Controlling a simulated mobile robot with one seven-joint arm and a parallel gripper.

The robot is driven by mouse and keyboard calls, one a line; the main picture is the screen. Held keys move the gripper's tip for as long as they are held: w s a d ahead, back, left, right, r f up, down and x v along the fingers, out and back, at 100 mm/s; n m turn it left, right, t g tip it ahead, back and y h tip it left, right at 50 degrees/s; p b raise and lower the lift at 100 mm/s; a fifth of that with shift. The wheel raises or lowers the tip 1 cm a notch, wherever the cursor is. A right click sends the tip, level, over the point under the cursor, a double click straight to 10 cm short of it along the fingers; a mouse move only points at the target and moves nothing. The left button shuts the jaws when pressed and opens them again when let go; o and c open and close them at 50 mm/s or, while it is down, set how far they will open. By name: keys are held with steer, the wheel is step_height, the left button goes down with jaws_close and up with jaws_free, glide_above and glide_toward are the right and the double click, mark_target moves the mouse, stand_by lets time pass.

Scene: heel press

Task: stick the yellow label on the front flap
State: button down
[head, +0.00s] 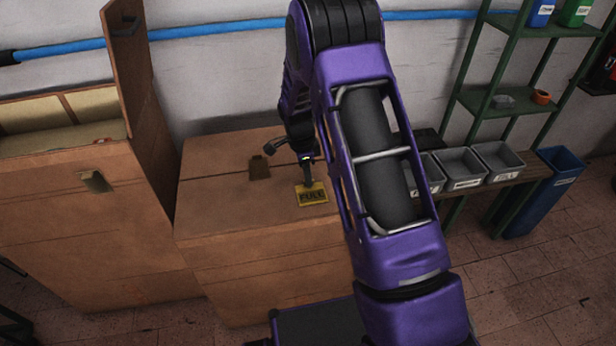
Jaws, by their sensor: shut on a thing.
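The yellow label (312,199), marked FULL, is at the tip of my gripper (308,182). The gripper points down and is shut on the label. The label shows against the top of the closed brown box (225,185), near its front right part. I cannot tell whether it touches the box or hangs just above it. My purple arm hides the box's right side. The front flap cannot be singled out with certainty; the box's top looks closed and flat, with a small dark brown patch (259,168) left of the label.
A taller open box (60,210) stands at the left with an upright flap (143,100) beside the closed box. Grey bins (460,168) sit on a low bench at right. A blue bin (535,195) and green shelf (480,60) stand farther right.

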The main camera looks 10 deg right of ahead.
steer(key=shift+s+f, duration=0.1)
steer(key=shift+f, duration=0.05)
steer(key=shift+c, duration=2.4)
jaws_free()
steer(key=shift+r+p, duration=2)
steer(key=shift+r, duration=1.6)
